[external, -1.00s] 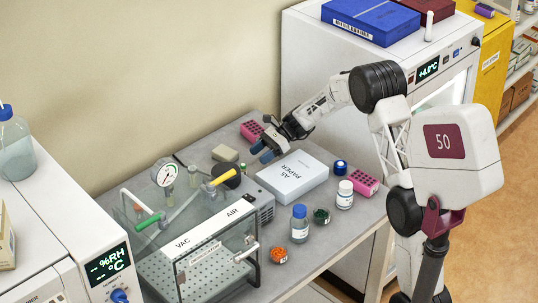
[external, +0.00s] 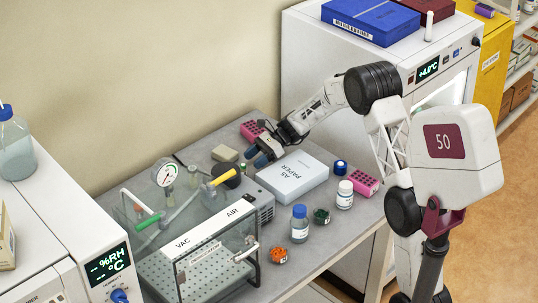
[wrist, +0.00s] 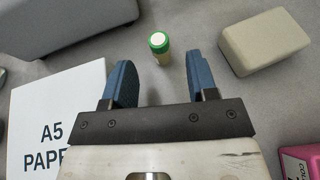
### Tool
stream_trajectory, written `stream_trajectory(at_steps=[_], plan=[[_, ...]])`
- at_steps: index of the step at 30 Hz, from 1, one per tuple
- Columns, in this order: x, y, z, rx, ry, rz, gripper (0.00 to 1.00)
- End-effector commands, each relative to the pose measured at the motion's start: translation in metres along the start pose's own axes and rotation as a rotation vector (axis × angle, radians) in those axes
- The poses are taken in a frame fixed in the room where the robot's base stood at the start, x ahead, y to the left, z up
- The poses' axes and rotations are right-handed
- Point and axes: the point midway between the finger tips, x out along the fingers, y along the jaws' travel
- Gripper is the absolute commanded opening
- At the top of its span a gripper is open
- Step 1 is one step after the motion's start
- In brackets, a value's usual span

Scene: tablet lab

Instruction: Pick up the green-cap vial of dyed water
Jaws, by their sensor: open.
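The green-cap vial (wrist: 158,46) stands on the grey bench in the wrist view, just beyond my fingertips and roughly between them. Its green cap has a pale centre, and its body looks yellowish. In the external view the vial (external: 243,168) is small, close to the left of my fingertips. My gripper (wrist: 161,75) is open with two blue fingers and nothing between them. In the external view my gripper (external: 256,156) hangs over the bench behind the paper box.
The white A5 paper box (external: 292,176) lies beside my gripper, and a beige block (wrist: 265,41) is right of the vial in the wrist view. A pink rack (external: 252,130) stands behind. The clear vacuum chamber (external: 205,240) stands at the front left.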

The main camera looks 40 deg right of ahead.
Motion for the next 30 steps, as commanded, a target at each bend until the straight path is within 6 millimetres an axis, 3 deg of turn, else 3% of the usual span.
stream_trajectory(at_steps=[10, 22, 30], plan=[[0.005, 0.000, 0.000, 0.000, -0.001, 0.001, 0.53], [0.046, 0.000, 0.000, 0.000, -0.001, 0.001, 0.53], [0.052, 0.000, 0.000, 0.000, -0.001, 0.000, 0.53]])
